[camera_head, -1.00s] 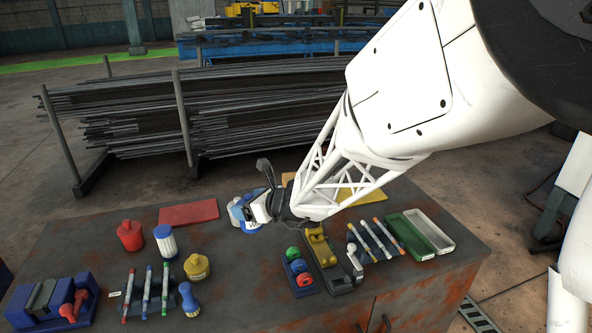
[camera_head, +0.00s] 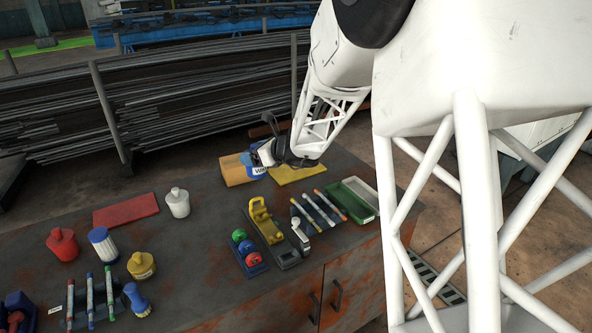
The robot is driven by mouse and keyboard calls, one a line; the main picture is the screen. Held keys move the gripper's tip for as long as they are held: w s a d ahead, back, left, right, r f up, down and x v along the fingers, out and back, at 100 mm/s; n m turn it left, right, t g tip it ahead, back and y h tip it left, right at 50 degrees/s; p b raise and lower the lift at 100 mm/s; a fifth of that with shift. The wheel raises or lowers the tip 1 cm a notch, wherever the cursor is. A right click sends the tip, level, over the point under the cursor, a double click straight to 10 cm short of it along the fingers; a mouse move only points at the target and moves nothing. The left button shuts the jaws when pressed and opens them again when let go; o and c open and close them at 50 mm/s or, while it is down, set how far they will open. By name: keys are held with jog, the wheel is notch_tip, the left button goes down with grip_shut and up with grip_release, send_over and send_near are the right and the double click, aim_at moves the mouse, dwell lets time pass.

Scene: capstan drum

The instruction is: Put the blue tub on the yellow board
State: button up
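The blue tub (camera_head: 256,173), with a white label, is at the back of the bench, partly hidden by my gripper. My gripper (camera_head: 262,156) is at the tub's upper part and appears shut on it; the fingertips are hard to see. The yellow board (camera_head: 297,174) lies flat just right of the tub, partly covered by my arm in this view. The tub overlaps the gap between the yellow board and a tan board; I cannot tell how high it is above the bench.
The tan board (camera_head: 234,170) lies left of the tub. A white bottle (camera_head: 178,203) and a red board (camera_head: 125,210) are farther left. In front are a yellow hand plane (camera_head: 262,222), a rack of markers (camera_head: 318,210) and a green tray (camera_head: 351,202). The bench middle is clear.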

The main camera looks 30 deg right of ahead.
jog(key=d+m+h, duration=0.1)
jog(key=d+h, duration=0.1)
jog(key=d, duration=1.5)
notch_tip(320, 180, down, 9)
jog(key=shift+w+d+f+t, duration=0.15)
jog(key=shift+f+t, duration=0.05)
jog(key=shift+t, duration=0.2)
jog(key=shift+w, duration=0.1)
send_over(297, 169)
jog(key=shift+f, duration=0.7)
jog(key=shift+f, duration=1.8)
jog(key=shift+f, duration=0.15)
